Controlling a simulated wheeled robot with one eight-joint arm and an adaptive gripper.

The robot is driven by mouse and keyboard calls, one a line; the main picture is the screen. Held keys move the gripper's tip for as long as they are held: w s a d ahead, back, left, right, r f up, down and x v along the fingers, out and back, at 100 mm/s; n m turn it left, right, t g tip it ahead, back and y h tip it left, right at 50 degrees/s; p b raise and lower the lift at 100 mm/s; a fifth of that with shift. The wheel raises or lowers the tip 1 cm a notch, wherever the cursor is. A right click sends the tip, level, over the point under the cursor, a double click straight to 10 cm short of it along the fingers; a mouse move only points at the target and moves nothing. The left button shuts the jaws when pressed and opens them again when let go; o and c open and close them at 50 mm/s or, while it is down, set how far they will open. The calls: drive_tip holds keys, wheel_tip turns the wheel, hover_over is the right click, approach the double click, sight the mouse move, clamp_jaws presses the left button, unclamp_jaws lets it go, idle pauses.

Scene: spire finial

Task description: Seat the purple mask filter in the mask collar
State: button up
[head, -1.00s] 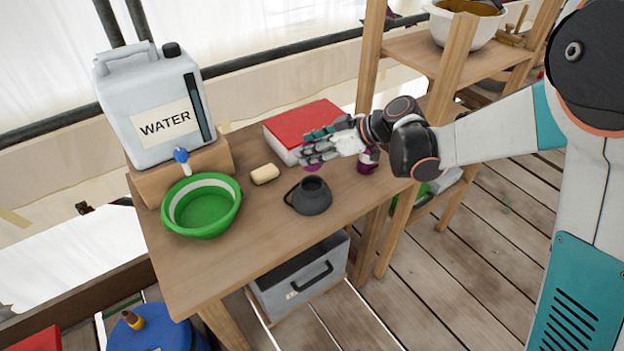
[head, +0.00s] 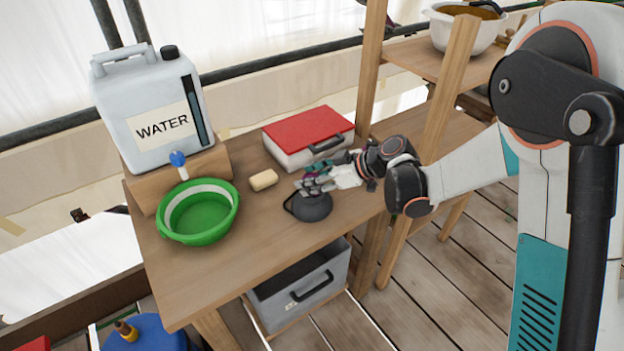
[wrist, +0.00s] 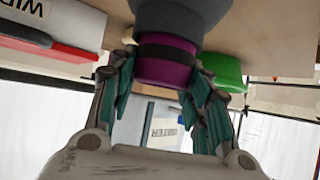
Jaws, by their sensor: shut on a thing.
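The purple mask filter (wrist: 166,72), with a dark band around it, is held between the teal fingers of my gripper (wrist: 160,66) in the wrist view. The grey mask collar (wrist: 180,14) is right against the filter's banded end in that view. I cannot tell whether the filter is inside the collar's opening or just at it. In the head view, the collar (head: 312,208) stands on the wooden table with its loop handle to the left. My gripper (head: 312,186) is directly over its top, hiding the opening and most of the filter.
A cream block (head: 263,180) and a green basin (head: 200,215) lie to the left of the collar. A white case with a red lid (head: 305,133) is behind my gripper. A water jug (head: 155,110) stands at the back left. The table's front is clear.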

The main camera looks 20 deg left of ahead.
drive_tip(key=shift+f, duration=0.15)
drive_tip(key=o, duration=1.1)
drive_tip(key=shift+c, duration=0.2)
drive_tip(key=shift+d+r, duration=0.15)
drive_tip(key=shift+r, duration=0.15)
drive_tip(key=p+v, duration=0.3)
drive_tip(key=v, duration=0.8)
drive_tip(key=shift+d+r, duration=0.2)
drive_tip(key=shift+d, duration=0.05)
